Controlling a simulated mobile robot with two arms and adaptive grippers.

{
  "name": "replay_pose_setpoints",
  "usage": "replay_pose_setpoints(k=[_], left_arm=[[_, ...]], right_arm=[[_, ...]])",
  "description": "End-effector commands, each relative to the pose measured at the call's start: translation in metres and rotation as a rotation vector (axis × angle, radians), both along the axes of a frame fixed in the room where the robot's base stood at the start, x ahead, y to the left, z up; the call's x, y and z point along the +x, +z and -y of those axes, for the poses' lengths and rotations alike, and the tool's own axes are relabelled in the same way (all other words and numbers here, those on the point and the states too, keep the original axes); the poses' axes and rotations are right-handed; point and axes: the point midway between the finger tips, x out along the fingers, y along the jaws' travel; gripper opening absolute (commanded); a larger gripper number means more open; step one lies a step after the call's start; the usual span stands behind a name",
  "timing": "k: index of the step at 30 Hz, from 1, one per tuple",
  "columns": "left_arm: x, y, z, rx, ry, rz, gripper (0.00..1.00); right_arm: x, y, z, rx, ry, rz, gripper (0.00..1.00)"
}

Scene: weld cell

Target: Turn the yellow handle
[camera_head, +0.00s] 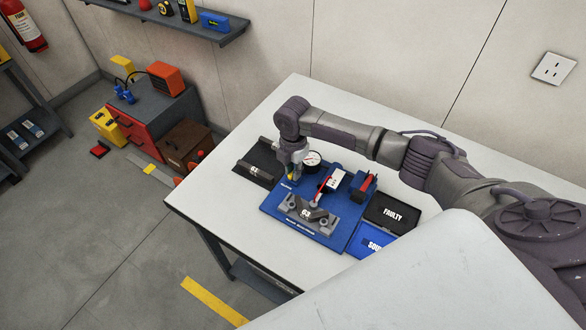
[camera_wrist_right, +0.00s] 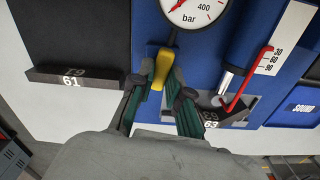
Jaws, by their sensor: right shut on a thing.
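The yellow handle (camera_wrist_right: 159,73) hangs below the pressure gauge (camera_wrist_right: 193,8) on a blue panel in the right wrist view. My right gripper (camera_wrist_right: 162,80) has its green-padded fingers on either side of the handle and is shut on it. In the head view, the right gripper (camera_head: 292,174) reaches down at the back left part of the blue fixture (camera_head: 275,209), and only a bit of the yellow handle (camera_head: 291,177) shows beneath it. My left gripper is not in view.
A red lever (camera_wrist_right: 240,90) by a scale stands right of the handle. A dark block (camera_wrist_right: 72,78) marked 61 lies left of it. Dark FAULTY (camera_head: 392,213) and blue SOUND (camera_head: 375,244) trays sit right of the fixture. The white table (camera_head: 230,202) is clear at the front left.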

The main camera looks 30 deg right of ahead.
Motion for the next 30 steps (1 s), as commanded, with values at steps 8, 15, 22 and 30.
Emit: replay_pose_setpoints(k=[8, 15, 22, 30], left_arm=[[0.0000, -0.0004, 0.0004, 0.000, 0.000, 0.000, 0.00], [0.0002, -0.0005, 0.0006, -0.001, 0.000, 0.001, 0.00], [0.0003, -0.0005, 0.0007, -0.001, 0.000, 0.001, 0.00], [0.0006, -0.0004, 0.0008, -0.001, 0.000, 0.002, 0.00]], right_arm=[[-0.0009, -0.0003, -0.0008, 0.002, 0.139, -0.001, 0.00], [-0.0011, -0.0003, -0.0008, 0.003, 0.186, -0.001, 0.00], [-0.0012, -0.0003, -0.0007, 0.003, 0.194, -0.001, 0.00], [-0.0013, -0.0003, -0.0007, 0.002, 0.194, -0.001, 0.28]])
